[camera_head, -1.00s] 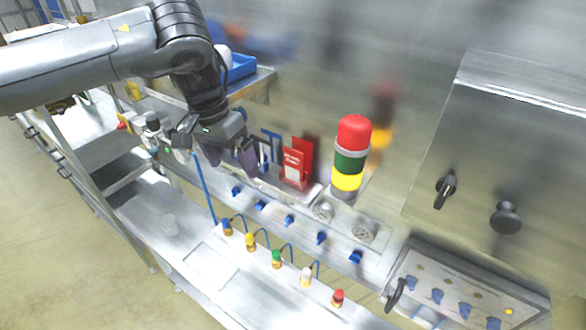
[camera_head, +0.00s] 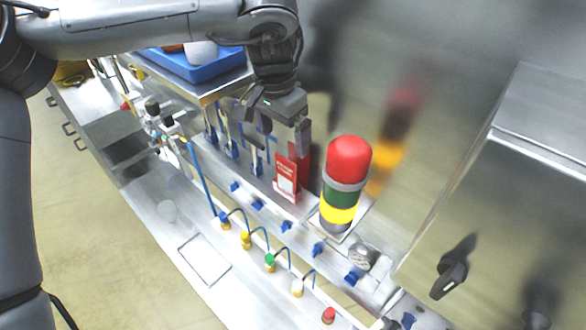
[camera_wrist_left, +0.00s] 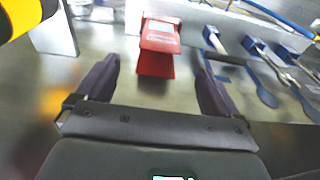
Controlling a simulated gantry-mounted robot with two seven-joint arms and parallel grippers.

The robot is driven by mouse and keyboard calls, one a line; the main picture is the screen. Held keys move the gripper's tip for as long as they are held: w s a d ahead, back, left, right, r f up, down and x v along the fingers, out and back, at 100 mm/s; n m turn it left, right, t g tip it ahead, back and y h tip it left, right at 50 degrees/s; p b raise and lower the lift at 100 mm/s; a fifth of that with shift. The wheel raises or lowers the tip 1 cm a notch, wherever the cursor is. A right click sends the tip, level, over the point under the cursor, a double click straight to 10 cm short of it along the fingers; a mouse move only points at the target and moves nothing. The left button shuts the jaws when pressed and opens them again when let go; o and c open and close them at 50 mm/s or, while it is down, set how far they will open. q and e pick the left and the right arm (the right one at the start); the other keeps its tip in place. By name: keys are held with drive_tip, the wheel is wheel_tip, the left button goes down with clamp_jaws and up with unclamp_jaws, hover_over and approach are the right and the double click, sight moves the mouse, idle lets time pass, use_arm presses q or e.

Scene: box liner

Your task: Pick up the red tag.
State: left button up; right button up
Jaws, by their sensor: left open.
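The red tag (camera_head: 287,178), with a white label on its front, stands upright on the steel ledge beside the stack light. A second red shape right behind it may be its reflection in the steel wall. My left gripper (camera_head: 279,135) is just above and behind the tag with its jaws apart. In the left wrist view the tag (camera_wrist_left: 160,37) lies ahead of the open fingers (camera_wrist_left: 155,88), roughly centred between them and not touched. My right gripper is not in view.
The red, green and yellow stack light (camera_head: 345,180) stands close to the right of the tag. Blue-handled tools (camera_head: 231,150) hang to its left. Blue knobs (camera_head: 286,226) line the ledge below. A blue tray (camera_head: 198,65) sits at the back left.

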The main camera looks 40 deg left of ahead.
sight(287, 164)
use_arm(q)
wheel_tip(287, 164, down, 4)
drive_tip(key=shift+r+p, duration=0.1)
drive_tip(key=shift+p, duration=0.3)
drive_tip(key=shift+w+f+p, duration=0.1)
drive_tip(key=shift+f+p, duration=0.55)
drive_tip(key=shift+f, duration=0.05)
wheel_tip(287, 164, down, 3)
drive_tip(key=shift+w+p, duration=0.15)
drive_tip(key=shift+p, duration=0.7)
drive_tip(key=shift+f, duration=0.55)
drive_tip(key=shift+c, duration=0.3)
drive_tip(key=c, duration=1.1)
drive_tip(key=shift+o, duration=0.2)
drive_tip(key=shift+w+r, duration=0.1)
drive_tip(key=shift+r, duration=0.05)
